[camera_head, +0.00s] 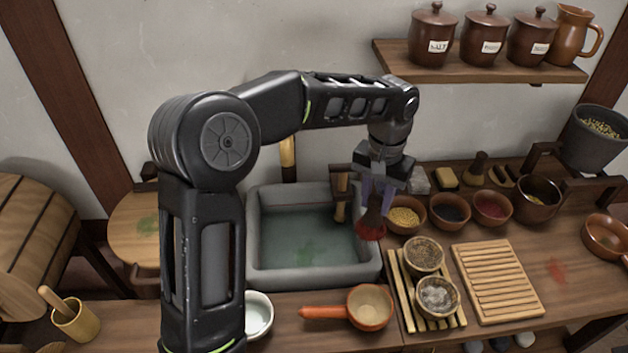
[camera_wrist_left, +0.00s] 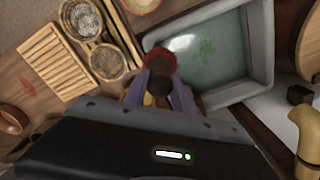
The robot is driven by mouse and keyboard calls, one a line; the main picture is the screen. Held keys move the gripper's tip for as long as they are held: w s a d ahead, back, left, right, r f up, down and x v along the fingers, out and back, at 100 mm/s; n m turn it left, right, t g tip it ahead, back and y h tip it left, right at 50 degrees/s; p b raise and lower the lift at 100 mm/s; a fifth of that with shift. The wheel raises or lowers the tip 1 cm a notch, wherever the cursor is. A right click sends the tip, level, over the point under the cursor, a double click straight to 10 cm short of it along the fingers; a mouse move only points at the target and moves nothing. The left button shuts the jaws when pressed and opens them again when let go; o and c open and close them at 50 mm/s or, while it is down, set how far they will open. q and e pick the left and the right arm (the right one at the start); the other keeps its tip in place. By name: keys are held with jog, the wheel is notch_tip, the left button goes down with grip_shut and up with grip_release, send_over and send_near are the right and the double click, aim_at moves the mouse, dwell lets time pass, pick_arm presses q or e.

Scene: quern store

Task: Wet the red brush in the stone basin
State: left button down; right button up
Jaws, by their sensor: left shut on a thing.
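My left gripper (camera_head: 375,190) is shut on the red brush (camera_head: 372,229), which has a dark handle and red bristles pointing down. The brush hangs at the right rim of the stone basin (camera_head: 259,281), a grey rectangular trough with greenish water (camera_head: 305,240) in it. In the left wrist view the brush (camera_wrist_left: 158,66) is between the fingers (camera_wrist_left: 160,98), with its red end beside the basin rim (camera_wrist_left: 262,40). I cannot tell whether the bristles touch the rim. My right gripper is not in view.
Bowls of yellow, dark and red powder (camera_head: 491,207) stand right of the basin. A slatted rack (camera_head: 459,318) holds two cups, beside a wooden board (camera_head: 497,281). An orange-handled ladle (camera_head: 369,308) and a white bowl (camera_head: 258,315) stand in front. A jar shelf (camera_head: 480,70) is above.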

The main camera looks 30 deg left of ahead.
pick_arm(q)
jog(key=shift+a, duration=0.15)
jog(key=s+a+m+p, duration=0.2)
jog(key=a+m, duration=0.6)
jog(key=m, duration=0.1)
jog(key=s+a+f+m+p, duration=0.1)
jog(key=s+a+m+p, duration=0.1)
jog(key=a+m, duration=0.7)
jog(key=shift+m, duration=0.8)
jog(key=shift+s+f, duration=0.1)
jog(key=shift+f, duration=0.1)
notch_tip(320, 180, down, 14)
jog(key=b, duration=0.9)
jog(key=shift+b, duration=0.35)
jog(key=shift+f, duration=0.1)
